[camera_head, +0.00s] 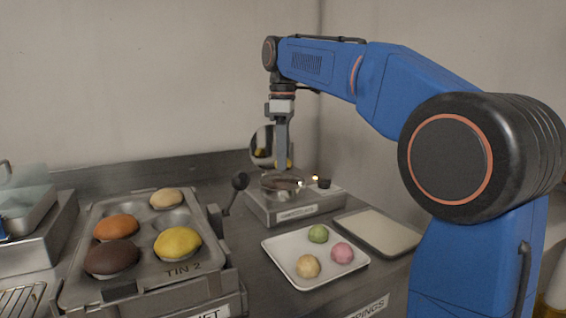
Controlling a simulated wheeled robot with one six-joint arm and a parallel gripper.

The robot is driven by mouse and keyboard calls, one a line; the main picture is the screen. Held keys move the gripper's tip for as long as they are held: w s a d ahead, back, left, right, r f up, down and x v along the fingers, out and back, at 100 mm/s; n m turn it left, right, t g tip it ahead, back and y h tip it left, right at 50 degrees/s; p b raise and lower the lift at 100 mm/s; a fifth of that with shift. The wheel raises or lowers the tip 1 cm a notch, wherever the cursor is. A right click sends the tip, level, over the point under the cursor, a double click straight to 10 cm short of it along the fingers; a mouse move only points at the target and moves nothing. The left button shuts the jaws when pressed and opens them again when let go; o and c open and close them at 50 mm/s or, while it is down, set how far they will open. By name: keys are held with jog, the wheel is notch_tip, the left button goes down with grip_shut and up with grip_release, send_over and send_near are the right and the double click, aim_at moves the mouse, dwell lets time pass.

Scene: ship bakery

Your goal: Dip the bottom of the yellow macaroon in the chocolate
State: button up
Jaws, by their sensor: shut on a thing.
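My gripper (283,165) points straight down at the back of the counter, above the chocolate bowl. It is shut on the yellow macaroon (290,163), of which only a small yellow patch shows beside the fingers. The chocolate (284,183) is dark, in a shallow round bowl on a grey labelled warmer (265,209). The macaroon's underside is hard to make out, and I cannot tell whether it touches the chocolate.
A white tray (283,262) holds green, pink and tan macaroons. An empty pale tray (378,232) lies to its right. A muffin tin (150,268) with several coloured cakes stands at left. A shiny round lid (262,143) stands behind the bowl, against the wall side.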

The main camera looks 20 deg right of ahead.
jog(key=shift+r, duration=1.85)
